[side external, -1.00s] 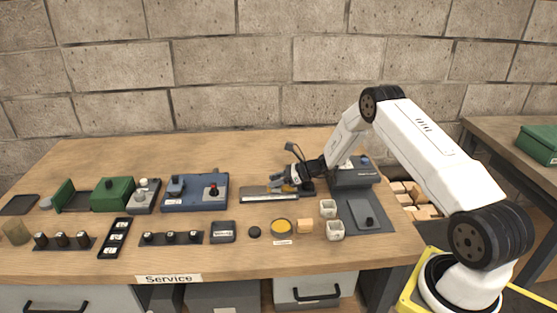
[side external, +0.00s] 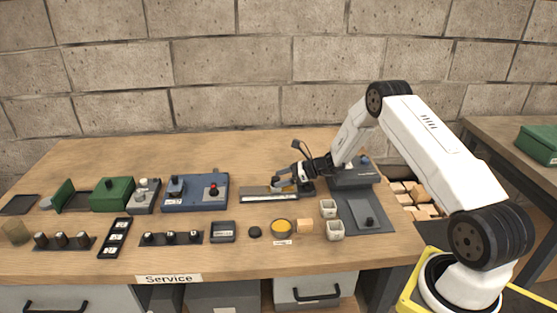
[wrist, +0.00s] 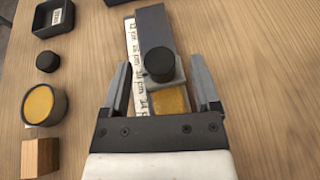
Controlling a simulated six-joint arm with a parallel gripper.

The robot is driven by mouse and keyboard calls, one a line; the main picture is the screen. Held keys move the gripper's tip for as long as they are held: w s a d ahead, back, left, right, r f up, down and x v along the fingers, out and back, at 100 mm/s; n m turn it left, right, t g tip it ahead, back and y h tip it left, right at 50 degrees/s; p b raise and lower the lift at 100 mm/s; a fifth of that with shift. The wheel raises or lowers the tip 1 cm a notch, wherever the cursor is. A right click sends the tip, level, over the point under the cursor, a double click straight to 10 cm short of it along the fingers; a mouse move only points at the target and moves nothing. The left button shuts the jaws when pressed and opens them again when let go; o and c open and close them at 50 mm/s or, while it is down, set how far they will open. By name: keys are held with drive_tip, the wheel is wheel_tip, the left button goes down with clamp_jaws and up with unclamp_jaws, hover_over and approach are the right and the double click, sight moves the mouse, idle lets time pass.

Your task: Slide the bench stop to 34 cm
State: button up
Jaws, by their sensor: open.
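The bench stop is a grey rail (wrist: 152,28) with a white printed scale (wrist: 131,45) along its left side in the wrist view. A grey slider with a black knob (wrist: 159,64) sits on the rail, with a yellow-orange patch (wrist: 172,100) on its near side. The scale print is small; a mark near the slider seems to read 34, but I cannot be sure. My gripper (wrist: 157,68) is open, its fingers on either side of the knob and slider with visible gaps. In the side view the scale (side external: 268,198) lies left of my gripper (side external: 283,184), which hides much of the slider.
In the wrist view a black tray (wrist: 53,17), a black puck (wrist: 47,62), a yellow-filled round dish (wrist: 44,104) and a wooden block (wrist: 40,157) stand left of the rail. A blue-grey device (side external: 352,177) stands close right of my gripper. Bare bench lies right of the rail in the wrist view.

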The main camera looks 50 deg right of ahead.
drive_tip(key=shift+v, duration=2.8)
drive_tip(key=shift+a, duration=0.1)
drive_tip(key=g, duration=0.1)
drive_tip(key=a+g, duration=0.1)
drive_tip(key=a, duration=0.1)
drive_tip(key=shift+w+r+n+g, duration=0.25)
drive_tip(key=shift+r+n+g, duration=0.05)
drive_tip(key=shift+g, duration=0.1)
drive_tip(key=shift+w+a+r+g+h, duration=0.1)
drive_tip(key=shift+a+r+g+h, duration=0.1)
drive_tip(key=shift+g, duration=0.3)
drive_tip(key=shift+a+r+g+h, duration=0.1)
drive_tip(key=shift+a+g, duration=0.1)
drive_tip(key=shift+g, duration=0.3)
drive_tip(key=shift+w+r+g+h, duration=0.45)
drive_tip(key=shift+r+g+h, duration=0.4)
drive_tip(key=shift+h, duration=0.25)
drive_tip(key=shift+w+d+r+g+h, duration=0.2)
drive_tip(key=shift+w+r+h, duration=0.2)
drive_tip(key=shift+r+h, duration=0.25)
drive_tip(key=shift+w+d+r+g+h, duration=0.15)
drive_tip(key=shift+w+r+h, duration=0.3)
drive_tip(key=shift+h, duration=0.2)
drive_tip(key=shift+x, duration=3.85)
